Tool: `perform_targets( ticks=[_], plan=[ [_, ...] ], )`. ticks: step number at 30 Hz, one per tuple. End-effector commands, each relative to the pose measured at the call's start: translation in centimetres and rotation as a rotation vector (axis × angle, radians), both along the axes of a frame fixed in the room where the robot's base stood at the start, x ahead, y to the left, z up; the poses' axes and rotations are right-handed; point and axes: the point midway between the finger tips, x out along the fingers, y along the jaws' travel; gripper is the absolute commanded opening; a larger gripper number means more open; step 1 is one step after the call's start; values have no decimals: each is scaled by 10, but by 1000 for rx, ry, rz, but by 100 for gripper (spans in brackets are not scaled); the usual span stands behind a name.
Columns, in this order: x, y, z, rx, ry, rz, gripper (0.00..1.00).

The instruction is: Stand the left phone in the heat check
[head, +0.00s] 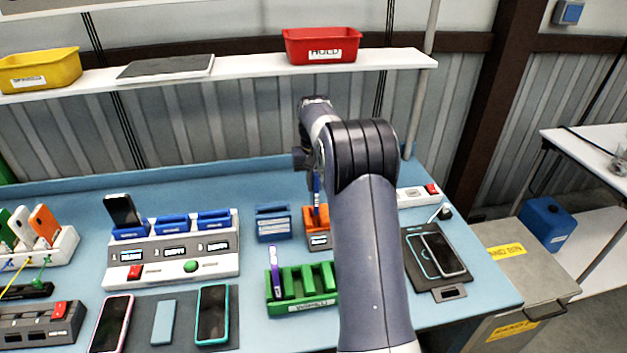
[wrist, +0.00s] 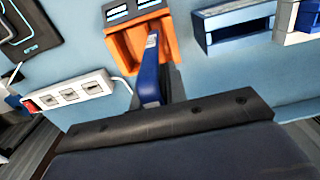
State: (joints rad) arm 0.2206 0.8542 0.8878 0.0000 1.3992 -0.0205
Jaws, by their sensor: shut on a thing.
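A blue phone (head: 316,203), seen nearly edge-on, stands upright at the small orange stand with a display (head: 318,226), which looks like the heat check. In the wrist view the blue phone (wrist: 149,72) reaches from my gripper to the slot of the orange stand (wrist: 117,46). Its far end appears inside the slot; whether it rests on the bottom is hidden. My gripper (head: 315,178) is shut on the phone's upper end, above the stand. The arm hides most of the fingers in the head view.
A blue holder (head: 273,224) stands just left of the orange stand. A green rack (head: 302,287) with a purple item is in front. A power strip (head: 417,195) and a black pad with a phone (head: 443,254) lie right. A shelf with a red bin (head: 321,46) hangs behind.

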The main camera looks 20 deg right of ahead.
Motion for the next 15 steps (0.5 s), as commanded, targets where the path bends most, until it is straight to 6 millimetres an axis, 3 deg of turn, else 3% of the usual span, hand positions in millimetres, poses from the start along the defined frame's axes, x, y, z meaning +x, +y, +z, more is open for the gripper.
perform_targets(
  ticks=[15],
  plan=[
    [0, 0, -37, 0, 0, 0, 0]
  ],
)
